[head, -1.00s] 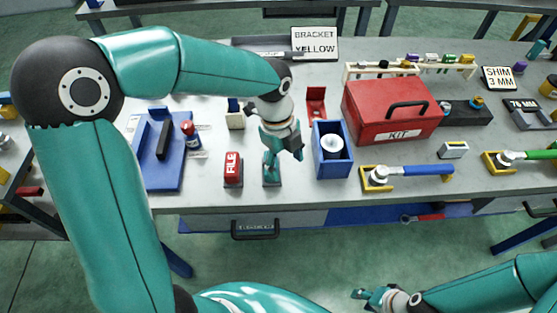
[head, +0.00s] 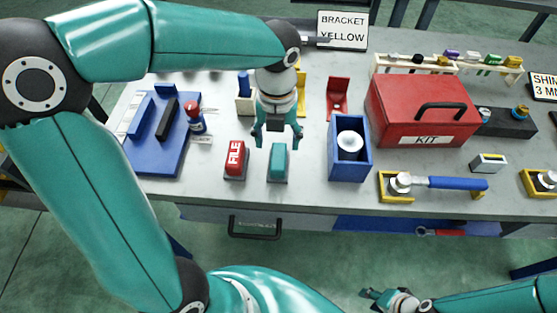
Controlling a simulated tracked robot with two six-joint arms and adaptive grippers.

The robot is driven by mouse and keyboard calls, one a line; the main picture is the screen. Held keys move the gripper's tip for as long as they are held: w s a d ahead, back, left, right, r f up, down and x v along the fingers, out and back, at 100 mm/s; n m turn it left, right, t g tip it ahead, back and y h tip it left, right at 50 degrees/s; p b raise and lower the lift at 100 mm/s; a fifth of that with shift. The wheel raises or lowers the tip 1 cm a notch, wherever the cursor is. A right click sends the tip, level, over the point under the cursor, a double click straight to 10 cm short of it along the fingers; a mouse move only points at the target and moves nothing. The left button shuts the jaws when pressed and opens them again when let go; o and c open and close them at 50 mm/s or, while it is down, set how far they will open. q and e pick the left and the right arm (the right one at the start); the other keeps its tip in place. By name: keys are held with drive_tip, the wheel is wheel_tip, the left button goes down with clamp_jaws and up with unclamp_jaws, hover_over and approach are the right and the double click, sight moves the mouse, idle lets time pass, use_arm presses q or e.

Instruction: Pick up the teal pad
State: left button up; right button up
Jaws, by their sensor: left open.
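The teal pad (head: 278,160) stands on a dark base on the workbench, near the front edge, just right of a red block marked FILE. My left gripper (head: 278,140) is above and just behind the pad, pointing down with its fingers spread. It is open and holds nothing. Whether a fingertip touches the pad cannot be told. My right gripper (head: 372,296) is low in front of the bench, at the bottom of the view, away from the pad. Its fingers look parted and empty.
The red FILE block (head: 235,158) is close on the pad's left. A blue box (head: 349,160) with a white roll stands to its right. A blue fixture (head: 160,140) is further left, and a red KIT case (head: 420,108) further right. Bench room in front of the pad is narrow.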

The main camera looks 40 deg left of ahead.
sight(279, 156)
use_arm(q)
drive_tip(key=shift+d+f, duration=0.15)
drive_tip(key=shift+f, duration=3.2)
drive_tip(key=shift+c, duration=0.4)
clamp_jaws()
drive_tip(key=shift+r, duration=0.2)
wheel_tip(279, 156, up, 20)
drive_tip(key=p, duration=0.1)
drive_tip(key=shift+f+p, duration=0.15)
drive_tip(key=shift+p, duration=0.15)
